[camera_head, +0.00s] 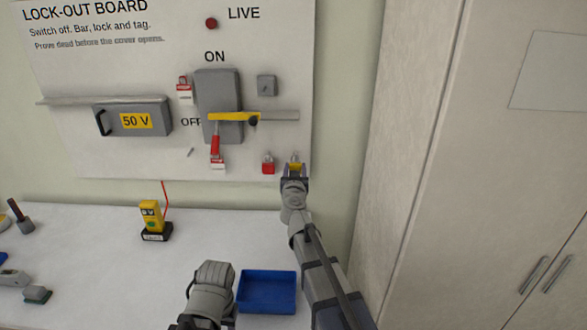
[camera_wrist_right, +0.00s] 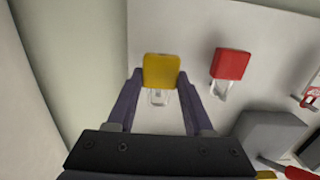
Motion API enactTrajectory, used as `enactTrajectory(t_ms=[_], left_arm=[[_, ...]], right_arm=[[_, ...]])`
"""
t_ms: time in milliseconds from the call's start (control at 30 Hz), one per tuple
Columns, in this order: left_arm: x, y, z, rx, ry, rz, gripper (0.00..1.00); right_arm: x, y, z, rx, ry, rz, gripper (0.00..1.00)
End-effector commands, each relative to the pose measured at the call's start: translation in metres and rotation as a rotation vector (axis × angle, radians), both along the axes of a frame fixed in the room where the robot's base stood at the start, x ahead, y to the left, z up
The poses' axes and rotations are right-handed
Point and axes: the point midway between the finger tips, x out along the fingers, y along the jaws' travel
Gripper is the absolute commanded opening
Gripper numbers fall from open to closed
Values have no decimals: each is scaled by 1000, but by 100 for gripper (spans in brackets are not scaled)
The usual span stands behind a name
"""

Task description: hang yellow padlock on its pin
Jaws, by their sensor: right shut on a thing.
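The yellow padlock (camera_head: 295,167) is at the lower right corner of the lock-out board, upright with its shackle up. My right gripper (camera_head: 294,174) is shut on its body from below. In the right wrist view the padlock (camera_wrist_right: 161,71) sits between the tips of the two fingers (camera_wrist_right: 160,80), and its pale shackle points down in that picture. The padlock's pin cannot be made out, so I cannot tell whether the shackle is around it. My left gripper (camera_head: 212,275) is low over the bench, its fingers not clearly shown.
A red padlock (camera_head: 268,165) hangs just left of the yellow one, also in the right wrist view (camera_wrist_right: 230,64). A blue tray (camera_head: 267,291) and a yellow tester (camera_head: 152,216) stand on the bench. A cabinet (camera_head: 480,150) is at right.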

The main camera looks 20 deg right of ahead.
Motion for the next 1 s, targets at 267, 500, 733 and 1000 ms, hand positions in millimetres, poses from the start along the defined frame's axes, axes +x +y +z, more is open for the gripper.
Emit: enactTrajectory(t_ms=[267,500,733,1000], left_arm=[[0,0,2,0,0,0,50],[0,0,2,0,0,0,50],[0,0,2,0,0,0,50],[0,0,2,0,0,0,50]], right_arm=[[-12,-4,2,0,0,1,0],[-21,-1,2,0,0,1,0],[-30,1,2,0,0,0,0],[-40,4,2,0,0,-1,0]])
